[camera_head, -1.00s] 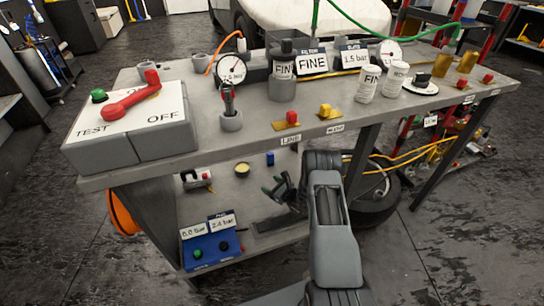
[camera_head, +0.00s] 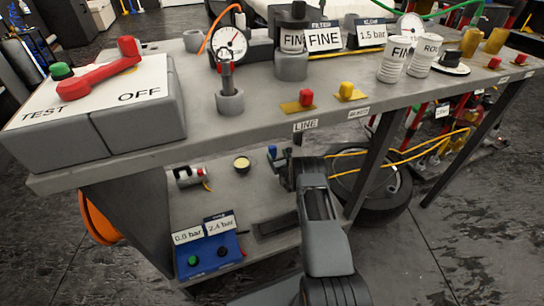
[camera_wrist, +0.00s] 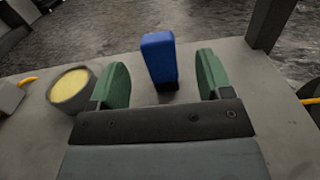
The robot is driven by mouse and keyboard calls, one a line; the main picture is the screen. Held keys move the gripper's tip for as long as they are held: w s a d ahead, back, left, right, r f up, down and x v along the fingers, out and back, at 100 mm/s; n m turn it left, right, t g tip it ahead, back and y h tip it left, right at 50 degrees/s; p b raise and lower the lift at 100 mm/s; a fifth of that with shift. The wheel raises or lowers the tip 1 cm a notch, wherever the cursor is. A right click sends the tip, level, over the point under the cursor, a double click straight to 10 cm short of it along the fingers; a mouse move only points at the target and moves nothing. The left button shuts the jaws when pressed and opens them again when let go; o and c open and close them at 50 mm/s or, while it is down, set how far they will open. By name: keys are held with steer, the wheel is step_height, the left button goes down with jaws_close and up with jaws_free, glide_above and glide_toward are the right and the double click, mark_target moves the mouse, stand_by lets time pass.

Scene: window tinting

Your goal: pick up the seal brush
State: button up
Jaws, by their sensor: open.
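A blue upright block-like piece (camera_head: 272,152), which I take to be the seal brush, stands on the lower shelf of the bench. In the wrist view the same blue piece (camera_wrist: 159,60) rises between and just beyond the two green fingers. My gripper (camera_wrist: 163,82) is open, one finger on each side of it, with gaps showing on both sides. In the head view my gripper (camera_head: 284,168) is low under the bench top, right beside the blue piece.
A round tin with a yellow top (camera_wrist: 72,88) stands close to the left finger. The bench top (camera_head: 235,122) overhangs the shelf, and a bench leg (camera_head: 372,165) is to the right. A blue gauge box (camera_head: 212,250) sits at the front left.

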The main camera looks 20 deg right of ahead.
mark_target(273, 150)
steer(key=w+b, duration=0.3)
steer(key=w, duration=0.2)
steer(key=shift+a, duration=0.15)
steer(key=shift+w+r, duration=0.2)
steer(key=shift+w, duration=0.15)
steer(key=shift+c, duration=0.2)
steer(key=c, duration=1)
steer(key=shift+o, duration=0.2)
